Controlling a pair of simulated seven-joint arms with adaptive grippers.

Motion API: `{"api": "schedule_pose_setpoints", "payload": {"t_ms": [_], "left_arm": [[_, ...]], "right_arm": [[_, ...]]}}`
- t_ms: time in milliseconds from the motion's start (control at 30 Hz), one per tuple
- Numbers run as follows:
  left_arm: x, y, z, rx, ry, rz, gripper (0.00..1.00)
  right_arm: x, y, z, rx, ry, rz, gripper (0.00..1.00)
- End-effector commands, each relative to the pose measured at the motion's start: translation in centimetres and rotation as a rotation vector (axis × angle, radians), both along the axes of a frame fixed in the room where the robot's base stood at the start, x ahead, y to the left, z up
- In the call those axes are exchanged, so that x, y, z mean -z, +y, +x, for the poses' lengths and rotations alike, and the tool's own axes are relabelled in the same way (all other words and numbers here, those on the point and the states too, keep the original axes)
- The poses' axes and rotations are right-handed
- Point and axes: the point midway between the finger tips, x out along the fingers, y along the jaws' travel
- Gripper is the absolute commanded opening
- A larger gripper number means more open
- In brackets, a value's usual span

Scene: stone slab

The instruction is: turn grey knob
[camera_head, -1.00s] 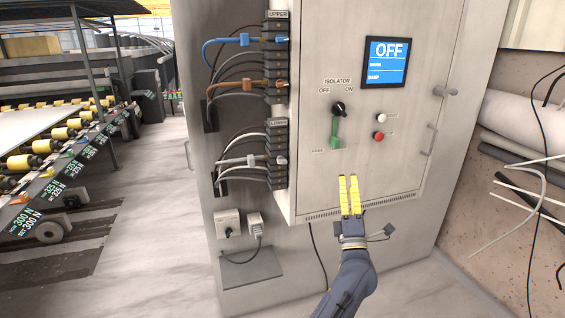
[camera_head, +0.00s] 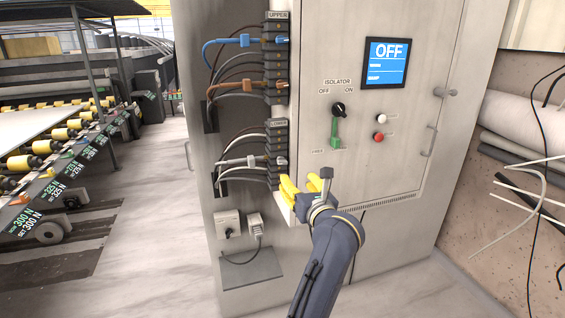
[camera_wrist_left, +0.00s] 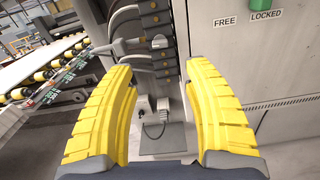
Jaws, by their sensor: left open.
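A small light-grey box (camera_head: 228,219) with a dark knob (camera_head: 228,233) on its front is mounted low on the cabinet's left side. It also shows small in the left wrist view (camera_wrist_left: 141,103), between the fingers. No plainly grey knob stands out; the isolator knob (camera_head: 338,108) on the door looks black and points toward the upper left or lower right, I cannot tell which. My left gripper (camera_head: 302,184), with yellow fingers, is open and empty in front of the cabinet's lower corner. It is right of and above the small box, apart from it. My right gripper is not in view.
A second small box (camera_head: 254,221) with a cable stands beside the first, above a dark plate (camera_head: 252,268). Cable connectors (camera_head: 277,145) line the cabinet edge. A green lever (camera_head: 335,132), white and red buttons and a screen reading OFF (camera_head: 385,62) are on the door.

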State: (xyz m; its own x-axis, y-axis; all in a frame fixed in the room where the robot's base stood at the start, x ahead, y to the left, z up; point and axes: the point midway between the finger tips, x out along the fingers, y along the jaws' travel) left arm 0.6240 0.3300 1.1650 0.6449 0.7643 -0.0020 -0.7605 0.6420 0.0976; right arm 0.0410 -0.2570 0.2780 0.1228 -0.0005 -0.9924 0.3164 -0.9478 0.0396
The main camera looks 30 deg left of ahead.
Motion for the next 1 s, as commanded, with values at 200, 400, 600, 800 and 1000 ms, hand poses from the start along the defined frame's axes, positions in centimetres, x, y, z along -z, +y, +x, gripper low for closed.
{"api": "schedule_pose_setpoints", "payload": {"t_ms": [200,400,600,800,1000], "left_arm": [[-0.1,3.2,2.6,-0.003,0.001,0.006,0.51],[-0.1,6.0,5.0,-0.003,0.0,0.006,0.51],[-0.1,8.4,7.0,-0.003,0.001,0.005,0.51],[0.0,10.0,8.4,-0.002,0.001,0.005,0.51],[0.0,10.7,9.0,-0.001,0.0,0.003,0.51]], "right_arm": [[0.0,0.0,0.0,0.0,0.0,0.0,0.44],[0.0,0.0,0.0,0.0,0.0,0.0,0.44],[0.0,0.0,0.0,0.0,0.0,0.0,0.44],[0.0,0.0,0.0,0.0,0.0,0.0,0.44],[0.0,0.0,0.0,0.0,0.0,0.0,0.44]]}}
